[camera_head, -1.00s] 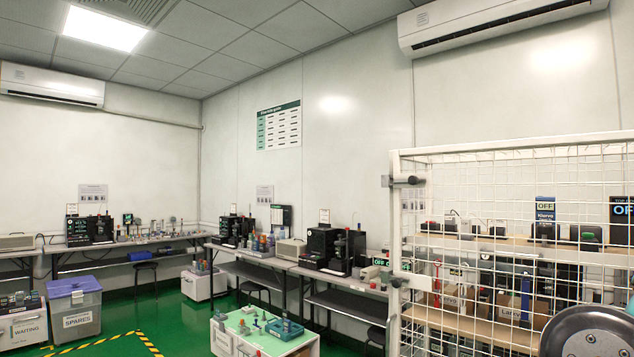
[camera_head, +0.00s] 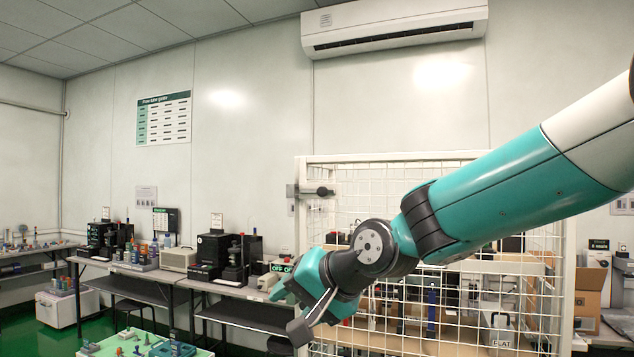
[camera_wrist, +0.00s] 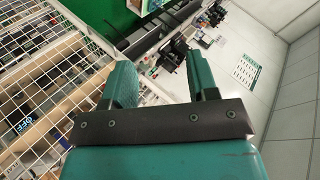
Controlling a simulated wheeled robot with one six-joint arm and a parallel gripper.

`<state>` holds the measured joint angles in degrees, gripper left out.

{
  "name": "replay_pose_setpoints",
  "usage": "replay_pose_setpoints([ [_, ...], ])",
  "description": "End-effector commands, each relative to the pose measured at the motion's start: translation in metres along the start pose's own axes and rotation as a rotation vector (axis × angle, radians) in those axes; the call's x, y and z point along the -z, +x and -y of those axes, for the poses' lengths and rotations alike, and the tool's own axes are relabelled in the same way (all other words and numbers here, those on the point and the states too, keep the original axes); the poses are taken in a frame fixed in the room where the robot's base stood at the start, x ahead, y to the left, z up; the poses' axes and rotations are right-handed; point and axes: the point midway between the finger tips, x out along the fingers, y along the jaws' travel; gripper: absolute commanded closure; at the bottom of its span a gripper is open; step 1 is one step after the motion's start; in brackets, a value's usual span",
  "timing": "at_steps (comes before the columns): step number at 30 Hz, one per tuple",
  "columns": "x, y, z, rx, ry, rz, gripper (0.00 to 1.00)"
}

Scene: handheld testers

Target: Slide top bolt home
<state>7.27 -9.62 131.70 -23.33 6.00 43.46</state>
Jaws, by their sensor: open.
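The top bolt (camera_head: 318,191) is a dark knobbed bolt at the upper left corner of the white mesh door (camera_head: 305,225), in the head view. A small grey plate (camera_head: 291,191) sits just left of it; I cannot tell how far the bolt reaches into it. My gripper (camera_head: 284,287) is below and slightly left of the bolt, apart from it. In the wrist view its two teal fingers (camera_wrist: 166,82) are spread with nothing between them. The bolt does not show clearly there. My arm hides the lower part of the door's left edge.
Behind the mesh are shelves (camera_head: 395,335) with boxes and devices. Workbenches (camera_head: 240,288) with testers and stools run along the wall at left. A low table (camera_head: 110,345) with small parts stands at lower left. The air left of the door looks clear.

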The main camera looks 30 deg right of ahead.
Motion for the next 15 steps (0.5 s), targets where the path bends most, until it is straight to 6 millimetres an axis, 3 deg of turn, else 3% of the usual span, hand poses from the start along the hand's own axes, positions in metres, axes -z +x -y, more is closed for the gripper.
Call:
replay_pose_setpoints([
  [1, 0.057, -0.011, 0.011, 0.052, 0.154, -0.146, 0.46],
  [3, 0.119, -0.026, 0.018, 0.153, 0.34, -0.318, 0.46],
  [6, 0.185, -0.053, 0.02, 0.294, 0.527, -0.496, 0.46],
  [9, 0.222, -0.075, 0.018, 0.398, 0.63, -0.596, 0.46],
  [12, 0.239, -0.082, 0.018, 0.447, 0.673, -0.635, 0.46],
  [15, 0.248, -0.077, 0.02, 0.457, 0.68, -0.639, 0.46],
])
